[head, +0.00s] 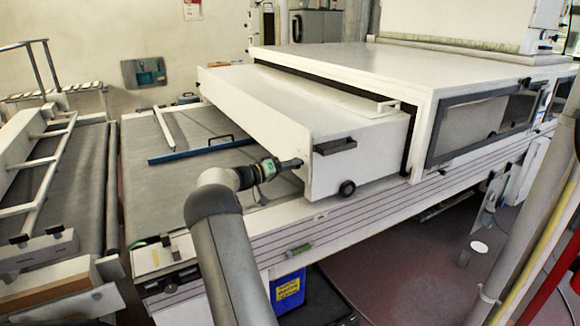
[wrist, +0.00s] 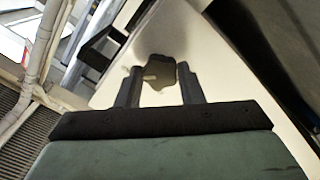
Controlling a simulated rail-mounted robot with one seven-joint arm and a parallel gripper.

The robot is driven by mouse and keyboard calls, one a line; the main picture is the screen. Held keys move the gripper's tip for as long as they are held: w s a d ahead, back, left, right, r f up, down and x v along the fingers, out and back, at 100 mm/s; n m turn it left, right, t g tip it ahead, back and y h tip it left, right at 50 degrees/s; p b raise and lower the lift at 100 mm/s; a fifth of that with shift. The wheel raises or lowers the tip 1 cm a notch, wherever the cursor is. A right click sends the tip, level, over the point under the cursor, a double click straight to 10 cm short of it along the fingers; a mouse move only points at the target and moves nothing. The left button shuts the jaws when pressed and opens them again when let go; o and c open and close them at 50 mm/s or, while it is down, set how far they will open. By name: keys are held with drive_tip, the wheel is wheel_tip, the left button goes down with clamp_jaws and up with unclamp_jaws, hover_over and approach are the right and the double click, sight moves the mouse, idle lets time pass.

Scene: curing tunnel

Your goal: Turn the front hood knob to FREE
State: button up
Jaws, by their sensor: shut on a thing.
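The front hood (head: 255,110) is a long white box sticking out of the tunnel mouth over the belt. My gripper (head: 298,163) reaches its front face near the lower right end. In the wrist view, my gripper's two dark fingers (wrist: 158,88) stand on either side of a dark olive-grey rounded shape (wrist: 158,70) on the pale panel. I take this to be the front hood knob, held between the fingers. A small pale bar shows on it. In the head view the gripper hides it. No FREE marking is readable, so I cannot tell the knob's setting.
A black handle (head: 335,146) and a round black knob (head: 347,188) sit on the hood's right side. The grey belt (head: 185,135) lies below, with a blue bar (head: 200,150) across it. The tunnel housing (head: 430,75) stands behind. A blue bin (head: 288,290) is under the frame.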

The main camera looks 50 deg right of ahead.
drive_tip(key=shift+n+b, duration=0.3)
drive_tip(key=shift+n+p, duration=0.9)
drive_tip(key=shift+n, duration=7.7)
drive_tip(key=o, duration=1)
drive_tip(key=shift+w+a, duration=0.1)
drive_tip(key=shift+a, duration=0.05)
drive_tip(key=b+v, duration=0.3)
drive_tip(key=v, duration=1.4)
drive_tip(key=shift+a, duration=0.1)
